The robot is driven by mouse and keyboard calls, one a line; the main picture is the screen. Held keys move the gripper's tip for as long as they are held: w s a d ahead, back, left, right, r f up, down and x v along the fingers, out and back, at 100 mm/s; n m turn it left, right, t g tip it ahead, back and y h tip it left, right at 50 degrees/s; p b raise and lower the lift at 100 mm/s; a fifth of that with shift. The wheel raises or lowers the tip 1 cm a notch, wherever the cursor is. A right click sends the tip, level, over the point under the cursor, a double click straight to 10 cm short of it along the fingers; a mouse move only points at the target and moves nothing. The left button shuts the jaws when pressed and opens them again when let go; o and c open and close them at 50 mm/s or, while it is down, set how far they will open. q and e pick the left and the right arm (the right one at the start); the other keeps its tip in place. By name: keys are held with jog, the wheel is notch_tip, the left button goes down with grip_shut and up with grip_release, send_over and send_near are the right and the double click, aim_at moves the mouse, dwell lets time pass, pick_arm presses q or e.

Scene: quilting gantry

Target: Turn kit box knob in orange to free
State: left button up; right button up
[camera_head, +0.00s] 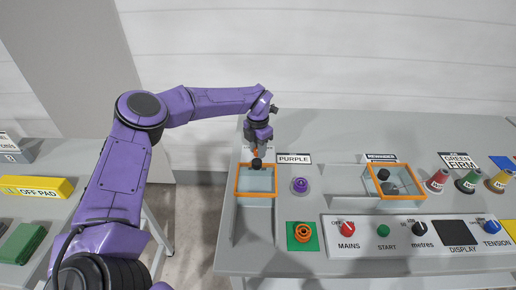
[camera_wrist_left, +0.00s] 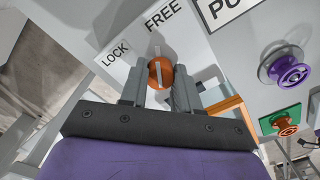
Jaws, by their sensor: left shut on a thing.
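An orange round knob (camera_wrist_left: 160,73) with a pale bar across it sits on a light panel in the left wrist view. Its bar points up, closer to the word FREE (camera_wrist_left: 163,14) than to the word LOCK (camera_wrist_left: 115,52), which lies up and left. My left gripper (camera_wrist_left: 159,88) is shut on the knob, one grey finger on each side. In the head view my left gripper (camera_head: 256,147) is at the back end of the orange-rimmed kit box (camera_head: 256,194), and hides most of the knob. My right gripper is not in view.
A purple spool (camera_head: 300,185) stands right of the box, behind an orange spool (camera_head: 303,232) on a green pad. A second orange-framed box (camera_head: 396,196), several coloured spools and a control panel (camera_head: 382,247) are farther right. The back of the table is clear.

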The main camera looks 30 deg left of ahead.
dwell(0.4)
pick_arm(q)
jog(key=o, duration=1.1)
jog(key=shift+c, duration=0.2)
notch_tip(320, 180, up, 11)
jog(key=b, duration=0.1)
jog(key=shift+f, duration=0.15)
